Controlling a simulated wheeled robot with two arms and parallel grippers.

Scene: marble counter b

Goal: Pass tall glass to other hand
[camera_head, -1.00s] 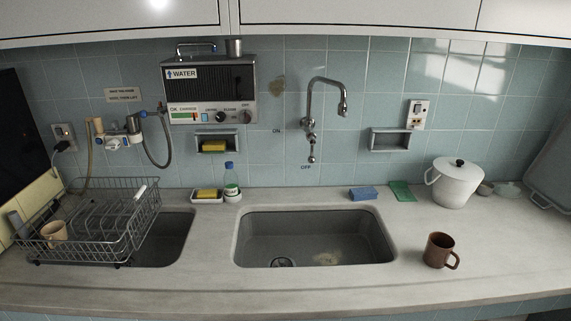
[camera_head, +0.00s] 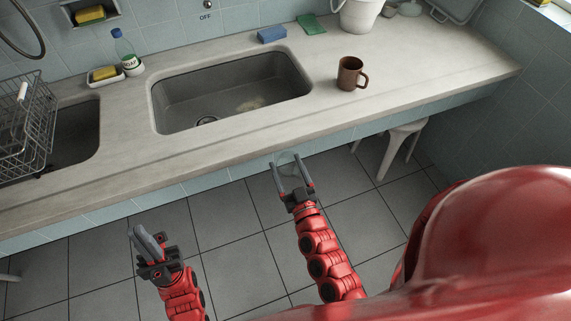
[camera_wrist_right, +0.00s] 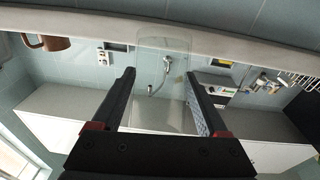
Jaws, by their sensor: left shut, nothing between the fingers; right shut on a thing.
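The tall glass is clear and faint. In the head view it shows as a pale rim (camera_head: 287,158) between the fingertips of my right gripper (camera_head: 293,178). In the right wrist view the transparent glass (camera_wrist_right: 163,45) stands between the two dark fingers of the right gripper (camera_wrist_right: 162,88). The right gripper is shut on it and holds it in the air in front of the counter edge. My left gripper (camera_head: 143,238) is shut and empty, lower and to the left, well apart from the glass.
The counter (camera_head: 225,140) has a sink (camera_head: 225,95) in it. A brown mug (camera_head: 350,73) stands right of the sink. A dish rack (camera_head: 22,115) is at the left. A stool (camera_head: 400,145) stands under the counter at the right. The air between my grippers is clear.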

